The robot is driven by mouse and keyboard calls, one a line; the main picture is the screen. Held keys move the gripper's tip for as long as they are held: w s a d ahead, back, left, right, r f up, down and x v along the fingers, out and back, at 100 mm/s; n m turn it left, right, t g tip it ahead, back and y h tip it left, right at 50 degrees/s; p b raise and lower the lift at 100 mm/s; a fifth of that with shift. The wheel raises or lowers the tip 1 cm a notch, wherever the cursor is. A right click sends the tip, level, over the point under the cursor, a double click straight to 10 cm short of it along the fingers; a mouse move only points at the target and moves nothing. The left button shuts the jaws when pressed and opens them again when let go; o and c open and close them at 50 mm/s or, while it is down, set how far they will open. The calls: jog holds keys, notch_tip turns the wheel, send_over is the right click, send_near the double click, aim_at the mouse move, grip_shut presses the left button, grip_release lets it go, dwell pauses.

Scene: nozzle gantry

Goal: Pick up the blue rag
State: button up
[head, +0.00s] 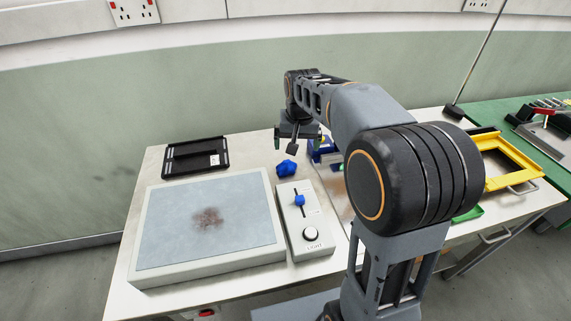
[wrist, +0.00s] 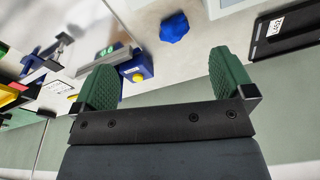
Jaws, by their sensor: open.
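The blue rag (head: 287,168) is a small crumpled lump on the pale table top, between the black tray and the control box in the head view. In the wrist view the blue rag (wrist: 174,27) lies at the top, beyond the gap between the fingers. My gripper (head: 297,141) hangs above the table near the rag in the head view. In the wrist view my gripper (wrist: 163,78) shows two green ribbed fingers set wide apart, with nothing between them. The rag is apart from both fingers.
A grey-blue panel (head: 170,215) with a brown stain fills the table's left front. A black tray (head: 194,157) lies behind. A blue block (wrist: 138,68) stands close to the left finger.

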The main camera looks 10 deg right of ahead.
jog(key=m+g+p, duration=0.1)
jog(key=m, duration=0.1)
send_near(287, 161)
jog(key=shift+g, duration=0.3)
jog(key=f, duration=0.3)
jog(key=f+p, duration=0.1)
jog(key=f, duration=0.1)
jog(key=shift+w+f, duration=0.3)
jog(key=shift+w, duration=0.1)
jog(key=shift+s+f+p, duration=0.15)
jog(key=shift+f+p, duration=0.8)
jog(key=shift+f, duration=2.2)
jog(key=shift+c, duration=0.5)
jog(key=c, duration=0.8)
jog(key=shift+r, duration=0.15)
